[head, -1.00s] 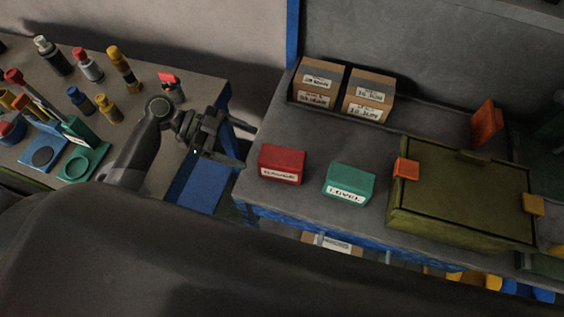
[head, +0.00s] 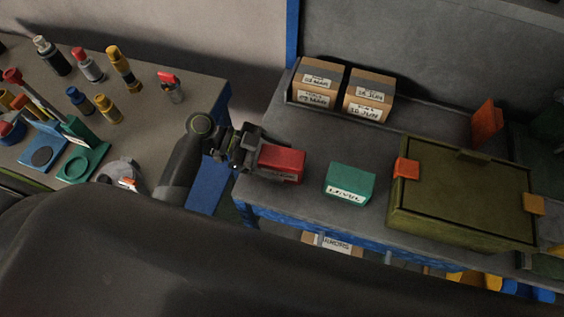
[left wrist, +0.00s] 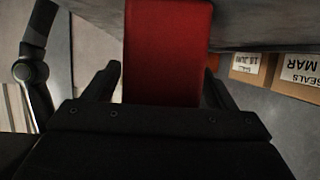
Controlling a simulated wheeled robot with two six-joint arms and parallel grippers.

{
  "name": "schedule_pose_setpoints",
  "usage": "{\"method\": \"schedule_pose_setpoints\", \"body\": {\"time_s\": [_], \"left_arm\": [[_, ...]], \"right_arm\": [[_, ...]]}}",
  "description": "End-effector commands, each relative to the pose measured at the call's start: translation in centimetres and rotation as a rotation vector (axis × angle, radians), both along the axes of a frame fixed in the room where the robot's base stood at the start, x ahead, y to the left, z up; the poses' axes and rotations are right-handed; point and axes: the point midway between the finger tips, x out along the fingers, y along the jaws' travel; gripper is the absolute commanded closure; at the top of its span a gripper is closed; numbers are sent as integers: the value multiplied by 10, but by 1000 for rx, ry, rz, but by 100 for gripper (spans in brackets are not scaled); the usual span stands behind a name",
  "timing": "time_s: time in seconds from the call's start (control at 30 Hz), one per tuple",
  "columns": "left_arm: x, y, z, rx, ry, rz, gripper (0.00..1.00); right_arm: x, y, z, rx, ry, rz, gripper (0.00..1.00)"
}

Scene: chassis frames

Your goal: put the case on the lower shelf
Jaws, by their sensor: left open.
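A small red case (head: 284,161) with a white label stands on the front left of the grey shelf unit's top. My left gripper (head: 268,162) reaches it from the left and is open, with the fingers around its near end. In the left wrist view the red case (left wrist: 168,50) lies between the two spread fingers, with a gap visible on the right side. An olive case (head: 462,196) with orange latches stands farther right on the same top. The lower shelf is mostly hidden under the top; a labelled carton (head: 334,243) shows there. My right gripper is not in view.
A green labelled box (head: 350,183) stands just right of the red case. Cardboard boxes (head: 318,82) stand in a tray at the back. Yellow and blue bins (head: 470,279) show below right. The left bench (head: 140,150) holds bottles and tools.

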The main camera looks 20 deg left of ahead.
Motion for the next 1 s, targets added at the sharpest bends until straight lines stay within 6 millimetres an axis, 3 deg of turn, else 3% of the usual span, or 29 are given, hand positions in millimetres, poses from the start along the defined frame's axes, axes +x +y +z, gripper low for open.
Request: {"method": "schedule_pose_setpoints", "body": {"time_s": [0.13, 0.6, 0.87, 1.0], "left_arm": [[0, 0, 0, 0, 0, 0, 24], [0, 0, 1, -2, -1, 1, 86], [0, 1, 4, -1, -2, 0, 86], [1, 1, 18, -1, -7, -1, 86]], "right_arm": [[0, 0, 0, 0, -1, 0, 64], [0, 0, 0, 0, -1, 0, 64], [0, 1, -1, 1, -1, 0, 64], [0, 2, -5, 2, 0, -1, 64]]}}
